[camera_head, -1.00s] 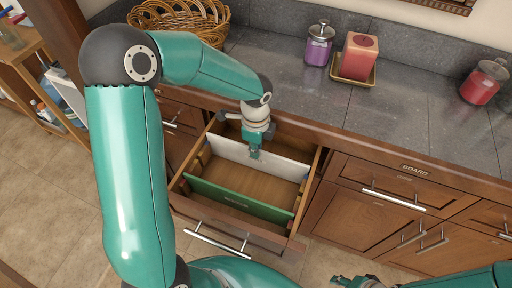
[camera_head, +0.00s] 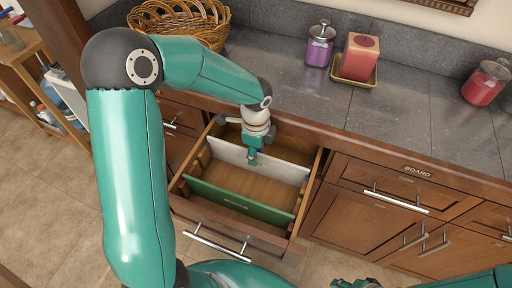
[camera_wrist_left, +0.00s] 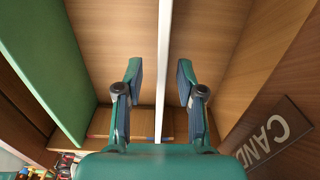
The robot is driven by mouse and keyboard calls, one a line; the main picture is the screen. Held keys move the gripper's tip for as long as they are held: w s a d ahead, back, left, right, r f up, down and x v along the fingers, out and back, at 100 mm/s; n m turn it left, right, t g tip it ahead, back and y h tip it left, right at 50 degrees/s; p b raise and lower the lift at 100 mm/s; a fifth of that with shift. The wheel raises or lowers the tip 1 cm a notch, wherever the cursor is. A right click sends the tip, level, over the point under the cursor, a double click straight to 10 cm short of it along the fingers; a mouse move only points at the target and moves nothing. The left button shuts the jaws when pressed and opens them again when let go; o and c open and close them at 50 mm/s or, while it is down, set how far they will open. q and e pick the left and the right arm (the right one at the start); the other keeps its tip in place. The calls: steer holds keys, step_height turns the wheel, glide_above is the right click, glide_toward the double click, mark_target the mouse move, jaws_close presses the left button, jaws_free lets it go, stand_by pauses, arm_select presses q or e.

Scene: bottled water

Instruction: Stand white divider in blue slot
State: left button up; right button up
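The white divider (camera_head: 285,170) stands upright across the open drawer (camera_head: 225,236), parallel to a green divider (camera_head: 240,202) nearer the drawer's front. My left gripper (camera_head: 252,160) is over the white divider. In the left wrist view my left gripper (camera_wrist_left: 161,82) is open, with one finger on each side of the thin white divider (camera_wrist_left: 163,60) and a gap on both sides. A small blue patch shows by the divider's end at the drawer wall; I cannot tell clearly whether the divider sits in the blue slot. My right gripper (camera_head: 355,283) is partly cut off at the bottom edge.
The drawer's side walls and front panel surround the dividers. On the counter are a wicker basket (camera_head: 180,20), a purple jar (camera_head: 319,45), a red candle (camera_head: 359,57) and a red jar (camera_head: 485,83).

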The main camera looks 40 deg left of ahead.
arm_select(q)
step_height(320, 180, up, 12)
stand_by(0.5)
steer(key=shift+s+f, duration=0.1)
stand_by(0.4)
